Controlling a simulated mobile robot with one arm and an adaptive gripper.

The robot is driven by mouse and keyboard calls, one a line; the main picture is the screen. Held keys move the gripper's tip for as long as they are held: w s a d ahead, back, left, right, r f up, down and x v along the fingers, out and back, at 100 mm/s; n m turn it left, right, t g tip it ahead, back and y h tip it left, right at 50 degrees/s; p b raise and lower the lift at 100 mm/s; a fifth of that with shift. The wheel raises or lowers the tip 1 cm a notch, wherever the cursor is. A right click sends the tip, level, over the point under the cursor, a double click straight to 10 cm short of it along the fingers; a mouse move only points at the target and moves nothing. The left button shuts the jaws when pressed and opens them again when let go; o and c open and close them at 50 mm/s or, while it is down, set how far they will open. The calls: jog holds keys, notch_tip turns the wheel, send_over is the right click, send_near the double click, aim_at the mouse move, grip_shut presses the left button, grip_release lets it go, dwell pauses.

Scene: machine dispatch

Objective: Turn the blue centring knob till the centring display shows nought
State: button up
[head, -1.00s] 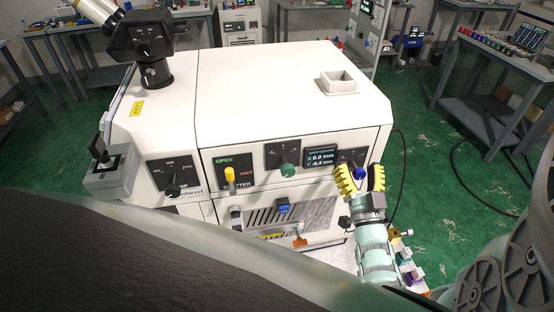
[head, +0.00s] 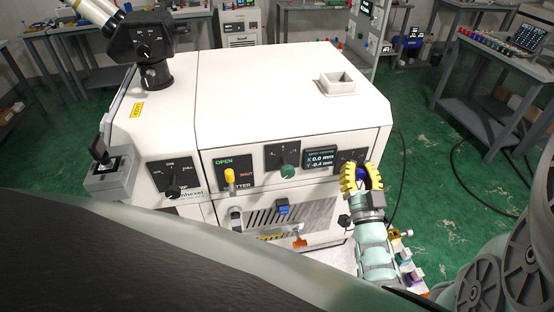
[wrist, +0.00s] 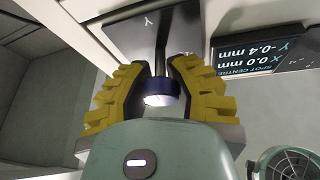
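The blue centring knob (wrist: 160,87) is on the right of the white machine's front panel, on a dark plate marked Y. In the head view it shows partly (head: 361,173) between my fingers. My gripper (wrist: 161,72) has its yellow ribbed fingers one on each side of the knob; their dark inner faces appear to touch it, shut on it. The centring display (head: 321,157) left of the knob reads X 0.0 mm and Y -0.4 mm. It shows upside down in the wrist view (wrist: 258,50). My gripper hides much of the knob's scale.
A green knob (head: 288,171) sits left of the display, and a yellow shutter lever (head: 230,176) farther left, under OPEN. A blue part (head: 283,209) and an orange-red handle (head: 299,242) are lower on the front.

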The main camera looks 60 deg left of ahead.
grip_shut()
jog(key=n+b, duration=0.1)
jog(key=n+g+y+b, duration=0.1)
jog(key=n, duration=0.1)
jog(key=shift+s+f, duration=0.15)
jog(key=shift+f, duration=0.1)
jog(key=n+g+b, duration=0.2)
jog(key=n, duration=0.1)
jog(key=shift+a+r+y+b, duration=0.1)
jog(key=shift+y+b, duration=0.2)
jog(key=shift+y, duration=0.1)
jog(key=shift+r+n, duration=0.1)
jog(key=shift+n, duration=0.6)
jog(key=o, duration=1)
grip_release()
